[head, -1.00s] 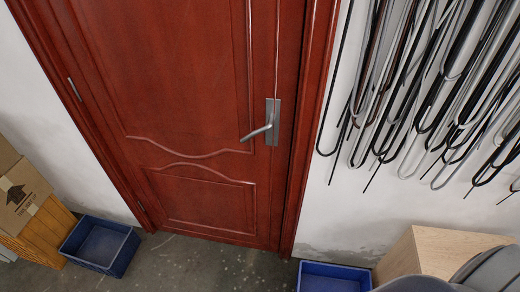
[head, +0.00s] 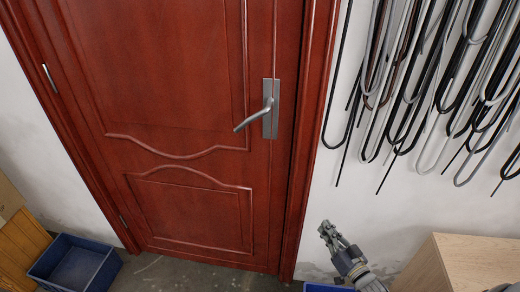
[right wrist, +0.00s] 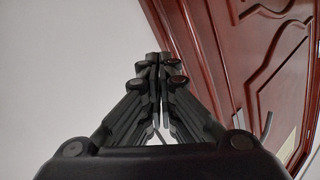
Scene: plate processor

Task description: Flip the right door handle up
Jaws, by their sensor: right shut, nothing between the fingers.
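The silver lever handle (head: 254,115) sits on a tall metal plate on the right side of a closed red-brown door (head: 190,120). Its lever slopes down to the left. My right gripper (head: 326,229) is low in the head view, right of the door frame and well below the handle, touching neither. In the right wrist view its fingers (right wrist: 160,62) are together with nothing between them. The door (right wrist: 270,60) fills the right of that view, and part of a handle (right wrist: 267,124) shows near its lower right. My left gripper is in neither view.
Cables (head: 430,80) hang on the white wall right of the door. A wooden cabinet (head: 475,262) stands at the lower right, and a blue bin (head: 318,288) is partly visible beside my right gripper. Another blue bin (head: 75,264) is at the lower left. The space before the handle is clear.

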